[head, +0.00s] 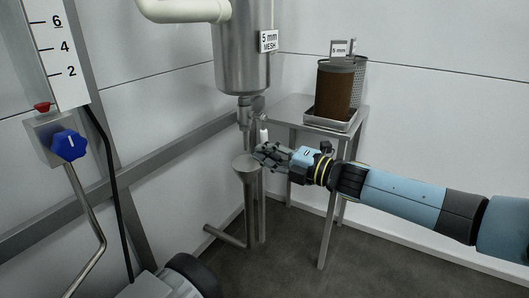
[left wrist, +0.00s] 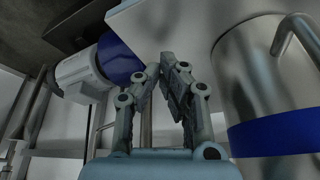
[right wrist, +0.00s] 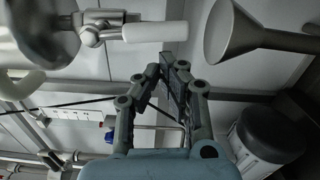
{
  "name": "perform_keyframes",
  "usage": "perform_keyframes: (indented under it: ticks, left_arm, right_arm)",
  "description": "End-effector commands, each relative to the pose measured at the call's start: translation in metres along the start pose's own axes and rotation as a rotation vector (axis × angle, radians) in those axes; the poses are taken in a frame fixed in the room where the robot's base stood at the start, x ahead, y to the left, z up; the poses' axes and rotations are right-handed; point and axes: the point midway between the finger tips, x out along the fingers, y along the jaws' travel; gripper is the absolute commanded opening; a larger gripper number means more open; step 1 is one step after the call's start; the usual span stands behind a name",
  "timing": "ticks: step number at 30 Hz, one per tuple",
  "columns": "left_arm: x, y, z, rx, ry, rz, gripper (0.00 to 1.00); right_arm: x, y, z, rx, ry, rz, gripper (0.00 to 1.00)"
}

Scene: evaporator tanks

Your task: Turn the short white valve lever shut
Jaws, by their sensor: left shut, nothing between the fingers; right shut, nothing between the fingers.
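The short white valve lever (head: 264,136) hangs downward beside the outlet pipe, under the valve (head: 250,108) at the bottom of the steel tank (head: 243,50). In the right wrist view the white lever (right wrist: 155,32) sticks out from the steel valve (right wrist: 92,28) toward the funnel. My right gripper (head: 259,153) is shut and empty, just below the lever in the head view. In the right wrist view its fingertips (right wrist: 170,62) appear near the lever's free end; contact cannot be told. My left gripper (left wrist: 166,64) is shut and empty, away from the valve and outside the head view.
A steel funnel (head: 245,161) on a drain pipe stands below the valve, close to my right fingers. A steel table (head: 298,108) with a brown-filled mesh container (head: 335,90) stands behind. A blue knob (head: 69,146) and gauge are at left. Floor at front right is clear.

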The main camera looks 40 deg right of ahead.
Motion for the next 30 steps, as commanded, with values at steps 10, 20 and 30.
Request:
perform_keyframes:
  ticks: [10,20,30]
  left_arm:
    - [-0.0013,0.0007,0.0006,-0.003,-0.007,0.001,0.00]
    - [0.0011,-0.0006,0.0003,0.002,0.002,-0.001,0.00]
    - [0.0043,-0.0005,0.0045,0.002,0.001,-0.002,0.00]
  right_arm:
    - [-0.0002,0.0011,-0.0007,0.000,0.001,0.001,0.00]
    - [-0.0002,-0.0009,0.0013,-0.044,0.001,0.003,0.00]
    - [0.0001,-0.0020,0.0036,-0.094,0.000,0.006,0.00]
